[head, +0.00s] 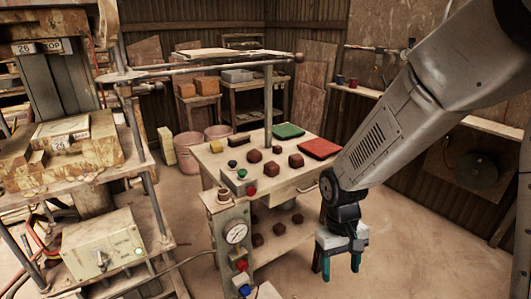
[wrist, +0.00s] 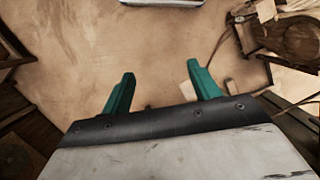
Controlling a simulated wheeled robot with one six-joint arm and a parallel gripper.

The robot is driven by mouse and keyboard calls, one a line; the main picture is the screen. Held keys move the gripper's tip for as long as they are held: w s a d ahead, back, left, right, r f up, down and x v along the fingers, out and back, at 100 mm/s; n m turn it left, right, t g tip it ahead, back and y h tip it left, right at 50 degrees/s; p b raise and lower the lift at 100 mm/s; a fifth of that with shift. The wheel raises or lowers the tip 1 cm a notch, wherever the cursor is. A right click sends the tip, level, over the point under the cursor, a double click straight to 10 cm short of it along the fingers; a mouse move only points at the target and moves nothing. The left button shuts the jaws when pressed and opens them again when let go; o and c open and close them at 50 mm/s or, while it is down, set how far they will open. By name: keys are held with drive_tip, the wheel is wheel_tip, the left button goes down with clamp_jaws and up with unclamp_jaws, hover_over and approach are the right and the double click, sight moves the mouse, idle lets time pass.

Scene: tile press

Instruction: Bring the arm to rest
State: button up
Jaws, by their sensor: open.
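My gripper (head: 341,263) hangs at the end of my arm in the right half of the head view, pointing down beside the right side of the wooden table (head: 222,167). Its two teal fingers are apart with nothing between them. In the wrist view my gripper (wrist: 160,90) also shows open and empty, with bare tan floor (wrist: 165,65) beyond the fingertips. The arm comes in from the upper right of the head view and bends at a dark joint above the gripper.
The table carries several dark red pieces, a green tray (head: 288,131) and a red tray (head: 319,148). A gauge (head: 235,232) and buttons are on its front post. The press (head: 75,150) stands left. Floor right of the table is clear. A shelf (head: 440,112) runs along the right wall.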

drive_tip(key=s+d+r+m+t, duration=0.1)
drive_tip(key=s+d+r, duration=0.3)
drive_tip(key=s+r, duration=0.4)
drive_tip(key=s+d+r+m+t, duration=0.2)
drive_tip(key=s+d+r, duration=0.3)
drive_tip(key=r, duration=0.8)
drive_tip(key=s+t, duration=0.1)
drive_tip(key=s, duration=0.2)
drive_tip(key=shift+s+r+y, duration=0.2)
drive_tip(key=shift+r+y, duration=0.05)
drive_tip(key=shift+y, duration=0.15)
